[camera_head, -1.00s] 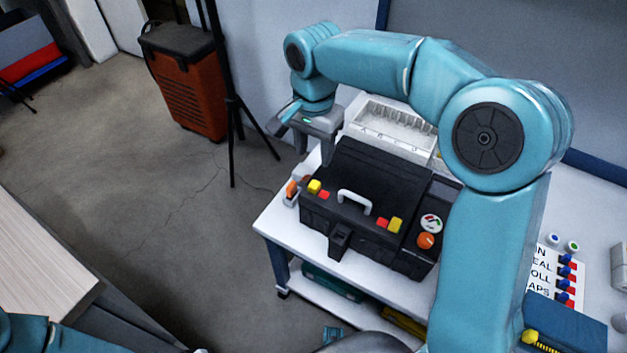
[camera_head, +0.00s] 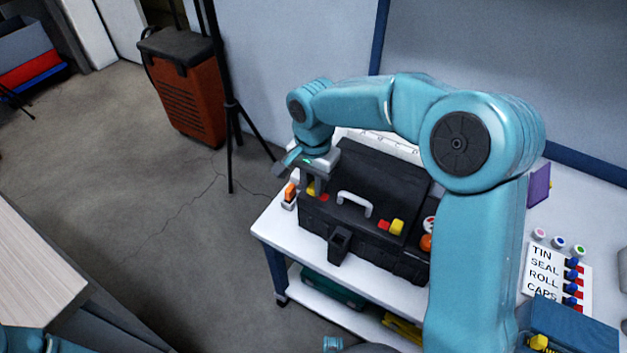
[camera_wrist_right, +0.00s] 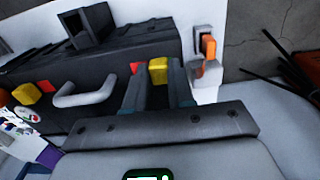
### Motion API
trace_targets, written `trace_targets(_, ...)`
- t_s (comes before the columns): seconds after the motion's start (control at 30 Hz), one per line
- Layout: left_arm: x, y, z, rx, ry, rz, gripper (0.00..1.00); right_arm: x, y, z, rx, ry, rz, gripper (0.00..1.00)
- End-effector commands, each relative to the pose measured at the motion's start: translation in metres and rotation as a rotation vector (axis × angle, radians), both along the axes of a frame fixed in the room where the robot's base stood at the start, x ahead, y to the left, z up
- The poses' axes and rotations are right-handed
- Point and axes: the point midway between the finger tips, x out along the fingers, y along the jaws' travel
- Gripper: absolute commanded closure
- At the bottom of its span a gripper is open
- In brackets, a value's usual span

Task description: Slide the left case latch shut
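The black case (camera_head: 375,180) sits shut on a white cart, its pale handle (camera_head: 355,203) in front. The left latch shows in the right wrist view as a yellow block (camera_wrist_right: 158,70) beside a red mark (camera_wrist_right: 137,68). In the head view my right gripper (camera_head: 314,184) partly hides it. In the right wrist view the right gripper's fingers (camera_wrist_right: 157,85) are apart, one on either side of the yellow block; I cannot tell if they touch it. The right latch is a yellow block (camera_head: 397,227) beside a red mark (camera_head: 384,224).
An orange-and-white item (camera_head: 290,195) stands close to the case's left end. A white tray (camera_head: 365,142) lies behind the case. A label board (camera_head: 556,272) is at the right. Open floor lies left of the cart (camera_head: 270,222).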

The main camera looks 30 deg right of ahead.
Motion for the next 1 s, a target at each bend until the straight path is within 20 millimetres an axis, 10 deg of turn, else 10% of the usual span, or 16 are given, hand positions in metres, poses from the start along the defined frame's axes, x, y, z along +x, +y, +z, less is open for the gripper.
trace_targets(0.67,0.000,0.000,-0.006,0.000,0.000,0.000,1.00,-0.023,-0.015,0.000,-0.004,0.005,-0.001,1.00)
trace_targets(0.7,0.000,0.000,-0.006,0.000,0.000,0.000,1.00,-0.024,-0.015,0.000,-0.004,0.005,-0.001,0.64)
trace_targets(0.73,0.000,0.000,-0.006,0.000,0.000,0.000,1.00,-0.023,-0.015,0.000,-0.004,0.005,-0.001,0.55)
trace_targets(1.0,0.000,0.000,-0.006,0.000,0.000,0.000,1.00,-0.023,-0.014,0.000,-0.002,0.006,0.000,0.51)
